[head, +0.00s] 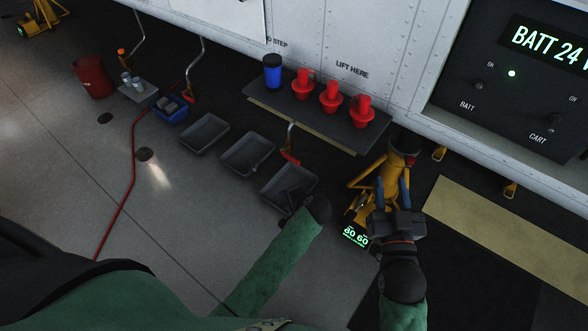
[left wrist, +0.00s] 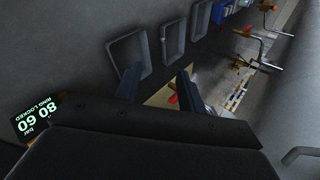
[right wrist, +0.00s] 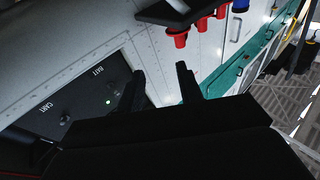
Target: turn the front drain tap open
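The nearest drain tap (head: 290,157), a pale pipe with a red lever, hangs under the white fuselage above a grey tray (head: 290,184). My left gripper (head: 288,199) is over that tray, below and apart from the red lever. In the left wrist view its fingers (left wrist: 158,88) are spread and empty, with a small red part (left wrist: 172,99) visible beyond them. My right gripper (head: 393,185) is open and empty in front of the yellow jack; its parted fingers also show in the right wrist view (right wrist: 163,88). I cannot tell which tap is the front one.
Two more taps, with an orange-red lever (head: 190,92) and an orange top (head: 122,52), stand farther left. A shelf (head: 262,103) holds red plugs (head: 331,96) and a blue cup (head: 272,72). The yellow jack (head: 362,185) stands close right. A red hose (head: 133,150) crosses open floor.

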